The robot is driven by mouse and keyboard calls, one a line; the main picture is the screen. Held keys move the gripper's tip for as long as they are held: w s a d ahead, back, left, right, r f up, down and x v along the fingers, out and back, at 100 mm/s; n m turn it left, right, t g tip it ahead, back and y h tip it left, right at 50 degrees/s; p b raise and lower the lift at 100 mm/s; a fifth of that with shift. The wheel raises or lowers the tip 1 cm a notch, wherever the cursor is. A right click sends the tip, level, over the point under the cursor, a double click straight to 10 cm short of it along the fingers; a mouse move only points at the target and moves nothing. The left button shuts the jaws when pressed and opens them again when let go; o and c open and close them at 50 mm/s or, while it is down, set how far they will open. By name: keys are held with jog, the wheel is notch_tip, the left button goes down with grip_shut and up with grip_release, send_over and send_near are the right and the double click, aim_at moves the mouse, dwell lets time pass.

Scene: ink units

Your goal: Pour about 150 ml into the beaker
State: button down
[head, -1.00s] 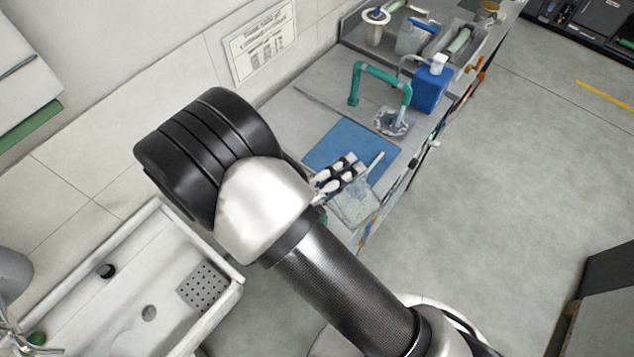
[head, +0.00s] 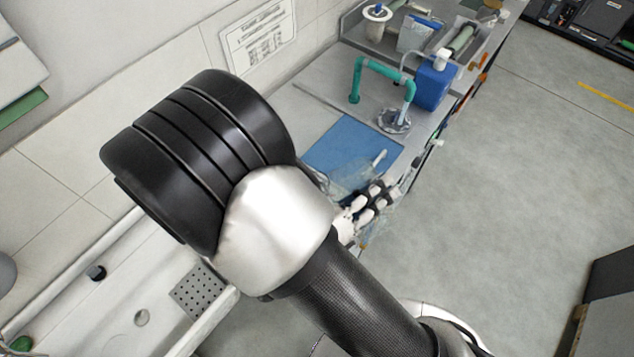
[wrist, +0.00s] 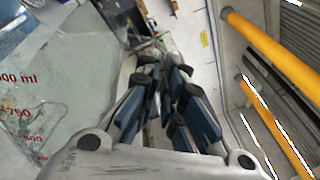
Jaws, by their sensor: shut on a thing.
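My gripper (head: 372,203) is beyond my wrist in the head view, at the near edge of the blue mat. In the wrist view its dark fingers (wrist: 160,105) are close together. A clear vessel with red graduations (wrist: 45,80), marked in ml with 750 legible, fills the left of the wrist view. In the head view a clear vessel (head: 349,178) shows beside the fingers, over the mat. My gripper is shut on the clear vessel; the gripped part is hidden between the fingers. Its liquid level cannot be told. I cannot make out a separate beaker with certainty.
The blue mat (head: 350,146) lies on the grey bench. Beyond it stand a teal bent pipe (head: 385,68), a blue bottle (head: 433,82) and a raised shelf with several items. A white sink (head: 110,285) is at lower left. Floor is open to the right.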

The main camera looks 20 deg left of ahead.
aim_at(390, 220)
jog(key=shift+s+d+f+m+b, duration=0.45)
jog(key=shift+d+f+m+b, duration=0.15)
jog(key=shift+m, duration=0.4)
jog(key=s+d+f+m+b, duration=0.1)
jog(key=b, duration=0.1)
jog(key=s+d+f+m+b, duration=0.1)
jog(key=m+b, duration=0.1)
jog(key=shift+d+f+m, duration=0.2)
jog(key=shift+d+m, duration=0.1)
notch_tip(390, 220, down, 8)
jog(key=s+d+m+b, duration=0.1)
jog(key=d+m, duration=0.1)
jog(key=m, duration=0.3)
jog(key=shift+s+r+b, duration=0.15)
jog(key=shift+s+b, duration=0.15)
dwell(1.4)
